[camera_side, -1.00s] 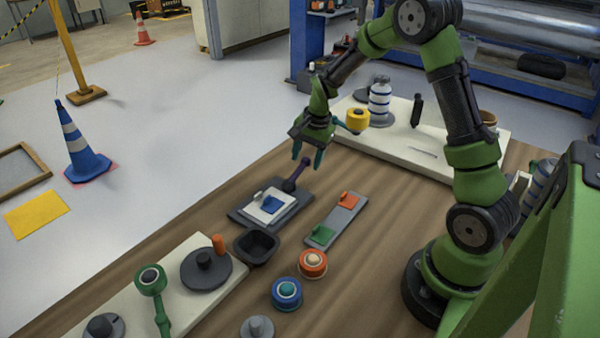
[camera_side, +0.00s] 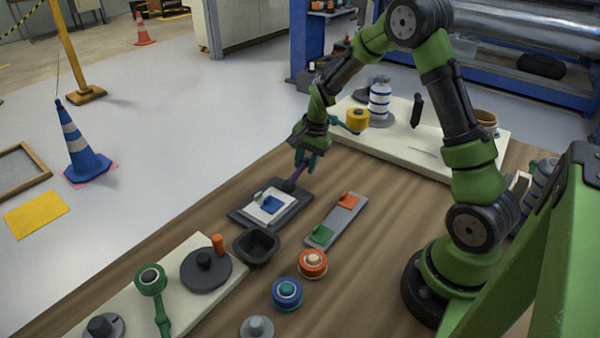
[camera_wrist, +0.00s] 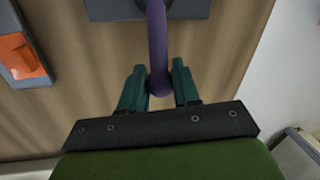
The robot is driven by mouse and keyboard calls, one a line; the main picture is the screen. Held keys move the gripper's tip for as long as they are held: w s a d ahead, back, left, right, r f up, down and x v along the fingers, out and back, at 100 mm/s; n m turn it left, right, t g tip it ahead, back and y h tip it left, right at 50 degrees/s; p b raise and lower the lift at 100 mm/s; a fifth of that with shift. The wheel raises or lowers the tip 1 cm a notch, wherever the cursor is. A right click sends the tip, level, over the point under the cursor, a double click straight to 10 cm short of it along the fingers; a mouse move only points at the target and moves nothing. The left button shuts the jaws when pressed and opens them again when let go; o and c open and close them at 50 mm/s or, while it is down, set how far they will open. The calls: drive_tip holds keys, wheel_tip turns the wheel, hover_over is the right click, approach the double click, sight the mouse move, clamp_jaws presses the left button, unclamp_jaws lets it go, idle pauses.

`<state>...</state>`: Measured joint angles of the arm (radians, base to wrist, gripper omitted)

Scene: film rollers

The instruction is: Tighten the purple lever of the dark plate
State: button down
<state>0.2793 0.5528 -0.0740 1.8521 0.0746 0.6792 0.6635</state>
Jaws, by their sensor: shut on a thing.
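The dark plate (camera_side: 243,217) lies on the wooden table, with a white square (camera_side: 259,212) and a blue block (camera_side: 273,203) on it. The purple lever (camera_side: 293,181) rises from the plate's far right corner and leans toward my gripper. My gripper (camera_side: 306,164) points down at the lever's upper end and is shut on it. In the wrist view, the purple lever (camera_wrist: 157,40) runs from the plate (camera_wrist: 105,8) at the top down to its rounded end between the two teal fingers of my gripper (camera_wrist: 158,75). The fingers hide the lever's tip in the side view.
A grey strip (camera_side: 325,228) with orange and green clips lies right of the plate. A black tray (camera_side: 257,248) is in front. Cream boards (camera_side: 140,312) hold fixtures at front left and back right (camera_side: 440,165). Orange (camera_side: 313,265) and blue (camera_side: 287,296) rollers stand nearby.

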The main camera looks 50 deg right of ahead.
drive_tip(key=shift+s, duration=0.15)
drive_tip(key=s+m, duration=0.1)
drive_tip(key=m, duration=0.1)
drive_tip(key=s+m, duration=0.1)
drive_tip(key=shift+s+a+m+h, duration=0.1)
drive_tip(key=shift+a+m+h, duration=0.2)
drive_tip(key=shift+m+h, duration=0.1)
drive_tip(key=s+m, duration=0.1)
drive_tip(key=s+a+m, duration=0.1)
drive_tip(key=m, duration=0.1)
drive_tip(key=shift+m+h, duration=0.3)
drive_tip(key=m, duration=0.1)
drive_tip(key=s+a+m, duration=0.1)
drive_tip(key=m, duration=0.1)
drive_tip(key=shift+s+a+g+h, duration=0.2)
drive_tip(key=shift+a+g+h, duration=0.1)
drive_tip(key=shift+s+a+m, duration=0.2)
drive_tip(key=shift+a+m, duration=0.15)
drive_tip(key=shift+m, duration=0.4)
drive_tip(key=shift+s+a+m, duration=0.2)
drive_tip(key=shift+a+m, duration=0.1)
drive_tip(key=shift+m, duration=0.45)
drive_tip(key=shift+a, duration=0.1)
drive_tip(key=c, duration=0.8)
unclamp_jaws()
drive_tip(key=shift+c, duration=0.2)
